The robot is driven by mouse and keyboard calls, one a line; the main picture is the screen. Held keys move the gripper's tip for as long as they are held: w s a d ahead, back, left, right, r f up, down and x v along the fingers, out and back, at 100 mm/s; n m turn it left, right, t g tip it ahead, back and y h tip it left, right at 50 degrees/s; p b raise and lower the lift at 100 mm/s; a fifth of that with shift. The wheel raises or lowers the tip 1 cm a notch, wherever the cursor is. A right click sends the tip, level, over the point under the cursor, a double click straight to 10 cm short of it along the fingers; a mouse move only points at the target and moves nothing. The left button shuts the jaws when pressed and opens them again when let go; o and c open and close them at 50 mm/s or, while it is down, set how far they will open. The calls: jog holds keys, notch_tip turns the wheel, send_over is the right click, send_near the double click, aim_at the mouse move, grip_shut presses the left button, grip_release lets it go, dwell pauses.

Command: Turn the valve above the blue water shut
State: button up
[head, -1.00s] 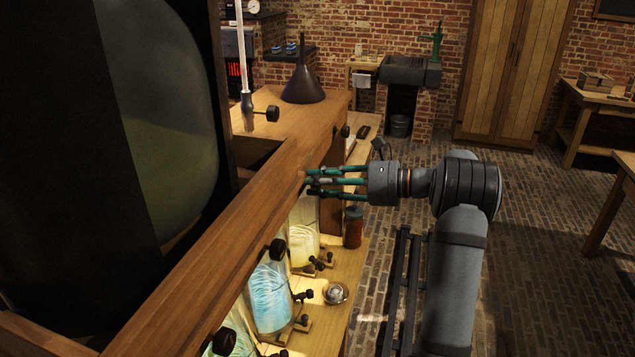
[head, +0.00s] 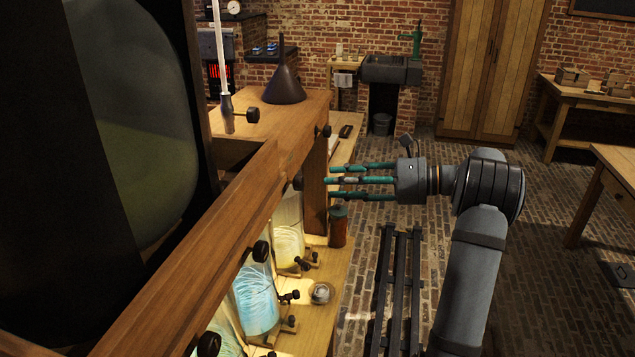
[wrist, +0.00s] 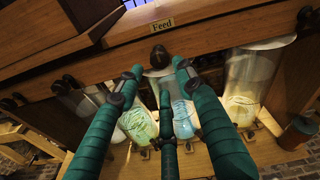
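The blue jar (head: 256,299) stands on the bench under the wooden beam, between a yellow jar (head: 287,245) and a green one; it also shows in the wrist view (wrist: 184,118). A dark round valve knob (head: 261,251) sits on the beam's front above the blue jar. My gripper (head: 333,182) has three green fingers, open and empty, pointing at the beam with a gap. In the wrist view the spread fingers (wrist: 158,77) face a dark knob (wrist: 159,56) below the "Feed" label (wrist: 162,25); I cannot tell for certain which jar that knob belongs to.
Other dark knobs (head: 298,181) line the wooden beam (head: 190,270). A reddish-brown jar (head: 338,227) and small fittings (head: 288,297) sit on the bench (head: 322,270). A funnel (head: 284,86) stands behind. Space around the gripper is clear.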

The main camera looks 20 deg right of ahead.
aim_at(300, 182)
jog(key=shift+v, duration=1.25)
jog(key=shift+a, duration=0.2)
jog(key=x, duration=1.2)
jog(key=shift+d, duration=0.1)
